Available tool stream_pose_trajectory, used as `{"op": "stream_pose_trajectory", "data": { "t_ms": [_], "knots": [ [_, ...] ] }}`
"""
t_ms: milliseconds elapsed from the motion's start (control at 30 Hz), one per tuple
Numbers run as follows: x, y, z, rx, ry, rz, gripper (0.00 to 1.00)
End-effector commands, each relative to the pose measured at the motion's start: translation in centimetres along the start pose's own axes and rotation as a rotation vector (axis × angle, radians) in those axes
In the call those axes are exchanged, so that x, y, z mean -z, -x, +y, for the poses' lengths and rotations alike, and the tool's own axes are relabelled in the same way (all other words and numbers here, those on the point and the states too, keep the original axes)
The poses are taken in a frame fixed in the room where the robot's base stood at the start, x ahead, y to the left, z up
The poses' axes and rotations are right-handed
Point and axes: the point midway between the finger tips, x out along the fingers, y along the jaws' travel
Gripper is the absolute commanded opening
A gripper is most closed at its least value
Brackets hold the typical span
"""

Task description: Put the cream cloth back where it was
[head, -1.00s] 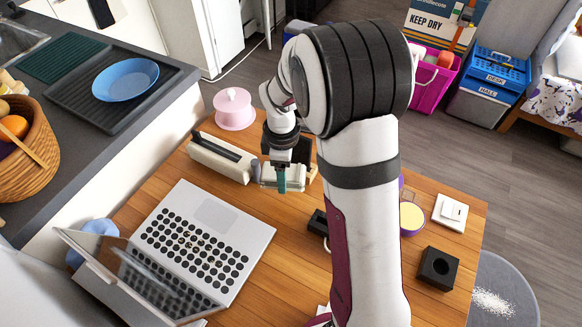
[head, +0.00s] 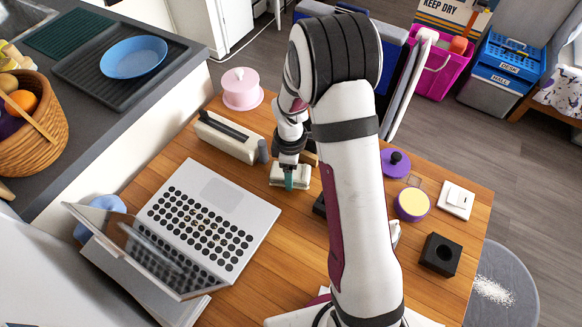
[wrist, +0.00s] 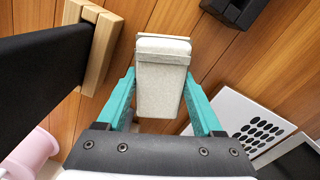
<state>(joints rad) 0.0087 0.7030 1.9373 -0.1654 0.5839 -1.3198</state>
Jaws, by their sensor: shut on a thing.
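My gripper (wrist: 160,100) has its teal fingers on either side of a pale cream-grey, speckled, block-shaped bundle, which I take to be the cream cloth (wrist: 162,75). It is shut on it. In the head view the cloth (head: 277,175) shows as a small pale block around the teal fingertips (head: 289,180), over the wooden table. I cannot tell whether it touches the tabletop. The part of it deepest in the gripper is hidden.
A long beige box (head: 222,138) with a dark slot and a pink lidded pot (head: 241,88) are behind left. A laptop (head: 208,222) lies open at left. A wooden holder with a black panel (wrist: 45,65) is close by. A black block (head: 440,254) stands at right.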

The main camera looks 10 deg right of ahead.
Motion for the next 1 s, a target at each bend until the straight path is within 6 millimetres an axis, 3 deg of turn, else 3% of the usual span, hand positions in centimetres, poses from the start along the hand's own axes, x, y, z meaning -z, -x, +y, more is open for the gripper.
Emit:
{"op": "stream_pose_trajectory", "data": {
  "t_ms": [600, 633, 800, 1000],
  "knots": [
    [0.00, -0.67, 0.00, 0.000, 0.000, 0.000, 0.14],
    [0.01, -0.67, 0.01, 0.000, 0.000, 0.000, 0.72],
    [0.01, -0.64, 0.01, 0.000, 0.000, 0.000, 1.00],
    [0.01, -0.63, 0.01, 0.000, 0.000, 0.000, 1.00]
  ]
}}
